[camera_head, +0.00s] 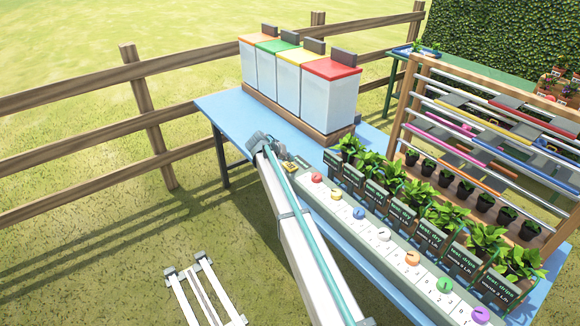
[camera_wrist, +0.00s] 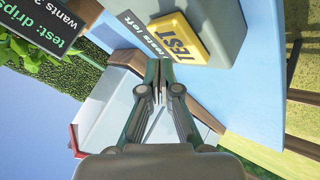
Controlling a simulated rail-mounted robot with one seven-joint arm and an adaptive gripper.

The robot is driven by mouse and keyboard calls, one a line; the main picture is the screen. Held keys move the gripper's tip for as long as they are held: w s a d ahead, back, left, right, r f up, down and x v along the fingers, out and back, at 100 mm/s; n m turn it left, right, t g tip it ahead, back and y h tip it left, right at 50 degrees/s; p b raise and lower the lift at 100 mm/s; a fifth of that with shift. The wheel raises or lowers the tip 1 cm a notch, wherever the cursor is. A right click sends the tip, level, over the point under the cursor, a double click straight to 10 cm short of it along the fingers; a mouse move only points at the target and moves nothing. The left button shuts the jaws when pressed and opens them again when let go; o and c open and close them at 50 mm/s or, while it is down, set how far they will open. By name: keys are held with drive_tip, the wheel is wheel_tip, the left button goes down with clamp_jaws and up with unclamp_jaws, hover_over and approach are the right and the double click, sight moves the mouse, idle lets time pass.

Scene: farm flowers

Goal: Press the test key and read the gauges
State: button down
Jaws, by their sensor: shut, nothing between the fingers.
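The yellow TEST key (camera_head: 290,167) sits at the far end of a long grey-green console (camera_head: 330,215). In the wrist view the TEST key (camera_wrist: 178,42) is large, with a dark "tests left" plate (camera_wrist: 140,35) beside it. My gripper (camera_head: 268,147) is shut and empty, near that console end. In the wrist view my gripper (camera_wrist: 160,68) has its tips close by the key's edge; I cannot tell whether they touch. Dark gauge screens stand in a row behind coloured dials. One screen (camera_head: 497,287) reads "test: drips"; another (camera_head: 430,234) seems to read "test: dry".
Several white bins with coloured lids (camera_head: 330,90) stand at the blue table's (camera_head: 215,108) far end. Leafy plants (camera_head: 435,220) line the console. A rack with rails and small pots (camera_head: 480,130) stands at right. A wooden fence (camera_head: 150,110) runs behind; grass at left is open.

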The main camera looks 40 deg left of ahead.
sight(289, 166)
drive_tip(key=shift+r, duration=2.4)
